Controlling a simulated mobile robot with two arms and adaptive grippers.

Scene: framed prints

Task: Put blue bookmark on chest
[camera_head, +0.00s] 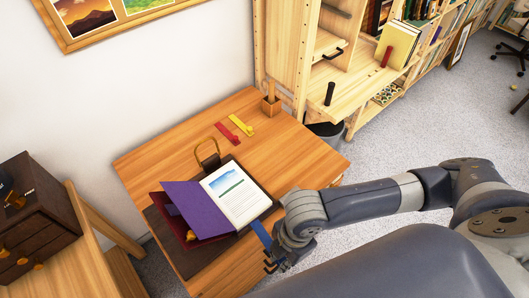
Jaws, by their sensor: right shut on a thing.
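My right gripper (273,264) is at the near right edge of the wooden table, partly hidden by its own arm. It is shut on the blue bookmark (261,234), a flat strip between the gripper and the lower right corner of the open book (236,194). I cannot tell whether the bookmark still touches the book. The small dark brown chest (35,215), with drawers and gold knobs, stands at the far left, well apart from my right gripper. Some small items lie on its top. My left gripper is not in view.
The book lies on a dark mat on the wooden table (160,155), with a purple cover flap at its left. A red bookmark (226,132), a yellow bookmark (241,125) and a wooden holder (270,105) are behind it. A shelf unit (330,85) stands at the back.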

